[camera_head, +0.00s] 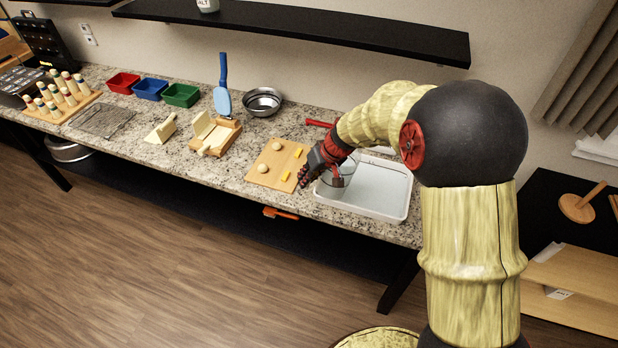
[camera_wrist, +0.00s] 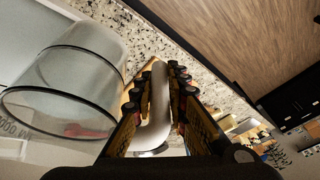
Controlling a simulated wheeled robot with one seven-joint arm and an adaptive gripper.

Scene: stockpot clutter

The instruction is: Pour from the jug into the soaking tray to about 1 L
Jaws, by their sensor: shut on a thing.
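My gripper (camera_head: 318,165) is shut on the handle of a clear jug (camera_head: 345,172). The handle shows pale between the dark fingers (camera_wrist: 158,100) in the wrist view. The glassy jug body (camera_wrist: 75,75) lies to the left there, its dark-edged rim toward the lower left, and it looks tilted. I cannot tell whether liquid is in it or running out. In the head view the jug is over the left part of the white soaking tray (camera_head: 368,214). The tray's floor looks pale blue-grey; its liquid level is unclear. My arm hides part of the tray's right and back.
A wooden board (camera_head: 263,178) with dough-like rounds and yellow pieces lies just left of the tray. Further left are a wooden box (camera_head: 215,135), a metal bowl (camera_head: 263,101) and coloured bins (camera_head: 182,95). A dark shelf (camera_head: 300,27) hangs above. The counter's front edge is close.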

